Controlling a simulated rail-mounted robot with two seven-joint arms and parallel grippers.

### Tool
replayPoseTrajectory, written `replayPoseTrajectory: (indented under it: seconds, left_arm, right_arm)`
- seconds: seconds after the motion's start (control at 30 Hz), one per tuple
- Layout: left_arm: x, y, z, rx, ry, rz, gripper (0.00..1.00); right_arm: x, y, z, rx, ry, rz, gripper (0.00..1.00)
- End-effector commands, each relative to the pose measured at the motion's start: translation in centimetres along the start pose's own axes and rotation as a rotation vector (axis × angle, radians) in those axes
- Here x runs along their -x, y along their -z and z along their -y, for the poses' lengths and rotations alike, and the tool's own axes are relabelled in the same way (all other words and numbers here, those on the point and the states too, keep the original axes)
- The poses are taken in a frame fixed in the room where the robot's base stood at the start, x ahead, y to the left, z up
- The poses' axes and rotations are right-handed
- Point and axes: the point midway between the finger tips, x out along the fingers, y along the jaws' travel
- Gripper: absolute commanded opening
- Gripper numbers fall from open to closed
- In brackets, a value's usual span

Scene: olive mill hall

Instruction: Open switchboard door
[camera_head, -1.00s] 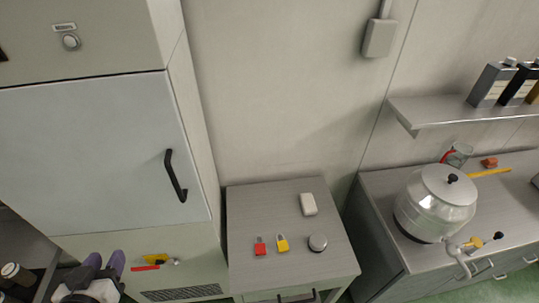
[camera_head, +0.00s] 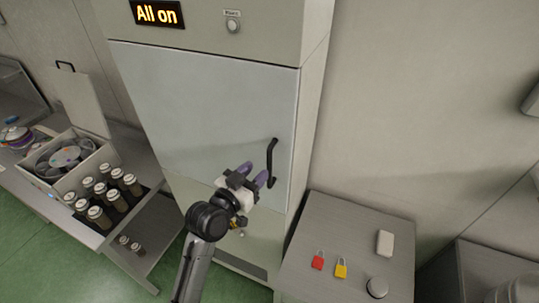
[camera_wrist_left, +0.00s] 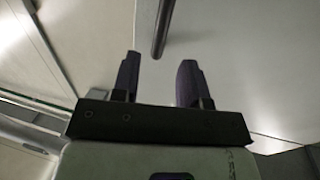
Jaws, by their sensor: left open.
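The switchboard door (camera_head: 205,105) is a pale grey panel on a tall cabinet, and it looks shut. Its black curved handle (camera_head: 272,160) stands upright near the door's right edge. My left gripper (camera_head: 254,176) is in front of the door, just left of the handle's lower part. In the left wrist view its two purple-grey fingers (camera_wrist_left: 158,76) are apart with nothing between them. The dark handle (camera_wrist_left: 163,28) shows beyond the fingertips, roughly in line with the gap. My right gripper is in neither current view.
An "All on" display (camera_head: 157,13) and a round button (camera_head: 233,26) are above the door. A grey side cabinet (camera_head: 335,225) at right bears a red padlock (camera_head: 318,262), a yellow padlock (camera_head: 341,268) and a round tin (camera_head: 377,287). Several jars (camera_head: 100,217) stand at left.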

Motion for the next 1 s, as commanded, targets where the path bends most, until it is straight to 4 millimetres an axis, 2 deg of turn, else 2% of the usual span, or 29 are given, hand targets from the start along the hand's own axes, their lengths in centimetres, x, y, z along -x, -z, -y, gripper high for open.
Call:
replayPoseTrajectory:
  seconds: [0.03, 0.2, 0.4, 0.6, 0.93, 1.0]
  left_arm:
    - [-1.1, 0.3, -0.1, 0.003, -0.001, 0.001, 0.41]
    - [-3.6, 0.1, 0.0, 0.001, 0.000, 0.002, 0.41]
    - [-5.6, 0.1, 0.0, 0.001, 0.000, 0.001, 0.41]
    - [-6.5, 0.0, 0.0, -0.001, 0.000, 0.001, 0.41]
    - [-6.7, 0.0, 0.0, 0.000, 0.000, 0.001, 0.41]
    - [-6.7, 0.0, 0.0, 0.000, 0.000, 0.001, 0.36]
  right_arm:
    - [0.4, 0.1, -0.1, 0.002, -0.002, 0.001, 0.00]
    - [0.9, 0.1, -0.3, 0.010, -0.008, 0.004, 0.00]
    - [1.2, 0.2, -0.4, 0.010, -0.009, 0.004, 0.00]
    - [1.3, 0.3, -0.3, 0.007, -0.006, 0.004, 0.00]
    - [1.3, 0.3, -0.1, 0.000, 0.000, 0.003, 0.00]
    - [1.3, 0.3, 0.0, -0.001, 0.000, 0.002, 0.00]
